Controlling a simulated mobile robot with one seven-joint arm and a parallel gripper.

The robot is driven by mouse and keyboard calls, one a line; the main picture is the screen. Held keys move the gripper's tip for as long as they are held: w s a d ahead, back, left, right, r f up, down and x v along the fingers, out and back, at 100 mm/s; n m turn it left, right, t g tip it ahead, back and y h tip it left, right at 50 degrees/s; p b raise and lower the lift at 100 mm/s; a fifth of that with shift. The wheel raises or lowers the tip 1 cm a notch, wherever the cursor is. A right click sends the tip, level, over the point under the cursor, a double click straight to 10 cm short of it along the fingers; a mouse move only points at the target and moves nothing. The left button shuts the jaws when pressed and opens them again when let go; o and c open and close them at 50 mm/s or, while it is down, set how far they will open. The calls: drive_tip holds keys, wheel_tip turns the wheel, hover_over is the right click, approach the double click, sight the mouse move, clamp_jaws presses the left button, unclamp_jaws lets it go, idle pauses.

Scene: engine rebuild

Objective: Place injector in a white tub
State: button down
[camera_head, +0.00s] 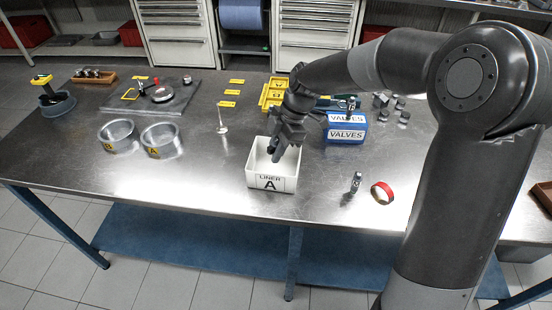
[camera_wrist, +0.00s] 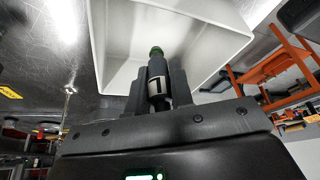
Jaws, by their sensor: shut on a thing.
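The white tub (camera_head: 273,183), labelled "LINER A", stands on the steel table near its front edge. My gripper (camera_head: 276,154) is over the tub and points down toward its opening. In the wrist view my gripper (camera_wrist: 158,82) is shut on the injector (camera_wrist: 158,88), a dark cylinder with a green end and a white label marked "1". The injector's green end points toward the inside of the tub (camera_wrist: 190,30). I cannot tell how far it is below the rim. In the head view the injector is mostly hidden by my gripper.
A blue box labelled "VALVES" (camera_head: 345,132) stands right of the tub. A small metal part (camera_head: 355,182) and a red ring (camera_head: 382,192) lie right of the tub. Two metal rings (camera_head: 161,140) (camera_head: 119,136) and a valve (camera_head: 222,122) stand to the left. Front left table is clear.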

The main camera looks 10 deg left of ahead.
drive_tip(key=shift+f, duration=1.85)
drive_tip(key=shift+f, duration=0.1)
drive_tip(key=c, duration=1.3)
unclamp_jaws()
drive_tip(key=v, duration=1.2)
drive_tip(key=shift+s+d+r+m+t+h, duration=0.65)
drive_tip(key=shift+s+d+r+m+t, duration=0.5)
drive_tip(key=shift+s+d+m, duration=2.4)
drive_tip(key=shift+s+d+r+m+t+h, duration=0.8)
drive_tip(key=shift+s+d+m+t, duration=0.65)
drive_tip(key=shift+s+d+m, duration=2.1)
drive_tip(key=shift+s+d+r+m+t+h, duration=0.55)
drive_tip(key=shift+s+d+r+m+t, duration=1.2)
drive_tip(key=shift+s+m, duration=3.05)
